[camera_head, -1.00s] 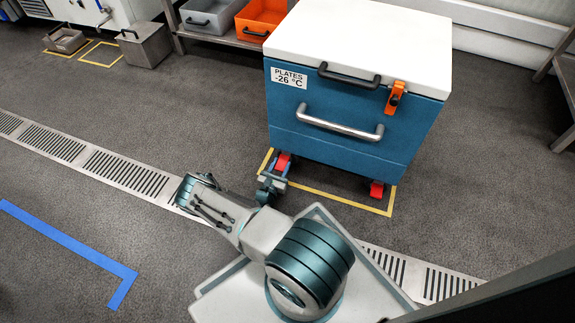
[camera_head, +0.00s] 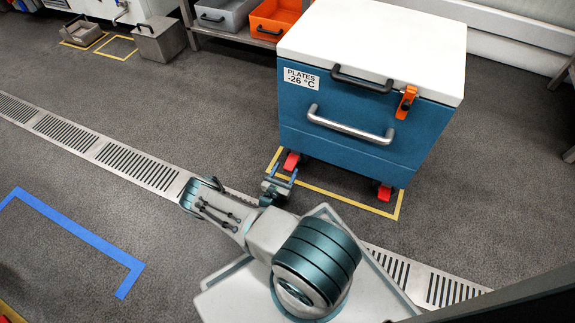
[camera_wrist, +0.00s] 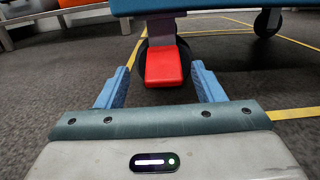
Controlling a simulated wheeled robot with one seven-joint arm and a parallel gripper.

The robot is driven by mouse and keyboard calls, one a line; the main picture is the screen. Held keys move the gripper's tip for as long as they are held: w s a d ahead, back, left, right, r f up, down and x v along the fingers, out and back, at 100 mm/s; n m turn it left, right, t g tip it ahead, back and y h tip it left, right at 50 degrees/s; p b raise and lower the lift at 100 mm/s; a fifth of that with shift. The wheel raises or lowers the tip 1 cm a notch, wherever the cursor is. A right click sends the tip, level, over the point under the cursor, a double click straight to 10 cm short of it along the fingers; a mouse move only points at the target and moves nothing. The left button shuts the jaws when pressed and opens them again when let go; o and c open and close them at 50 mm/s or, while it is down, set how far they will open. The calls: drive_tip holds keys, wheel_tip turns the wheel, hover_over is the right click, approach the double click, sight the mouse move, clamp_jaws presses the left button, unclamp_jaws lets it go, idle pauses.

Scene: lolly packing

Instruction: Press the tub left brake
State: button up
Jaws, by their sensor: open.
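The tub (camera_head: 340,142) is a blue chest with a white lid, labelled "PLATES -26 °C", standing on casters. Its left brake (camera_head: 291,161) is a red pedal on the front left caster; in the wrist view the red pedal (camera_wrist: 164,67) sits in front of a dark wheel. My gripper (camera_head: 281,176) is low by that caster. In the wrist view its blue fingers (camera_wrist: 161,85) are apart and empty, one on each side of the pedal and nearer the camera. I cannot tell whether they touch it. A second red brake (camera_head: 384,193) shows at the front right caster.
A yellow floor outline (camera_head: 340,192) surrounds the tub's base. A drain grate (camera_head: 130,165) crosses the floor. Grey (camera_head: 225,14) and orange bins (camera_head: 274,18) sit on a shelf behind. Blue tape (camera_head: 75,231) marks the floor at left, where it is clear.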

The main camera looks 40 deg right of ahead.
drive_tip(key=p+v, duration=0.2)
drive_tip(key=v, duration=0.8)
drive_tip(key=shift+s+a+p, duration=0.15)
drive_tip(key=shift+a+p, duration=0.15)
drive_tip(key=shift+p, duration=0.05)
drive_tip(key=w+a+r+m+g+y+p, duration=0.2)
drive_tip(key=r+m+g+p, duration=0.6)
drive_tip(key=r, duration=1.6)
drive_tip(key=w+a+r+m+g+y+p, duration=0.25)
drive_tip(key=r+m+g+p, duration=0.45)
drive_tip(key=r, duration=1.7)
drive_tip(key=s+a+r+m+t+y+p, duration=0.2)
drive_tip(key=s+r+p, duration=0.4)
drive_tip(key=r, duration=0.9)
drive_tip(key=s+a+r+m+t+y+p, duration=0.3)
drive_tip(key=r+p, duration=0.6)
drive_tip(key=r, duration=0.7)
drive_tip(key=s+a+r+m+t+y+p, duration=0.3)
drive_tip(key=s+r+y+p, duration=0.3)
drive_tip(key=r, duration=1)
drive_tip(key=s+a+m+p, duration=0.1)
drive_tip(key=s+p, duration=0.1)
drive_tip(key=s, duration=0.1)
drive_tip(key=shift+s+a, duration=0.3)
drive_tip(key=shift+s, duration=0.05)
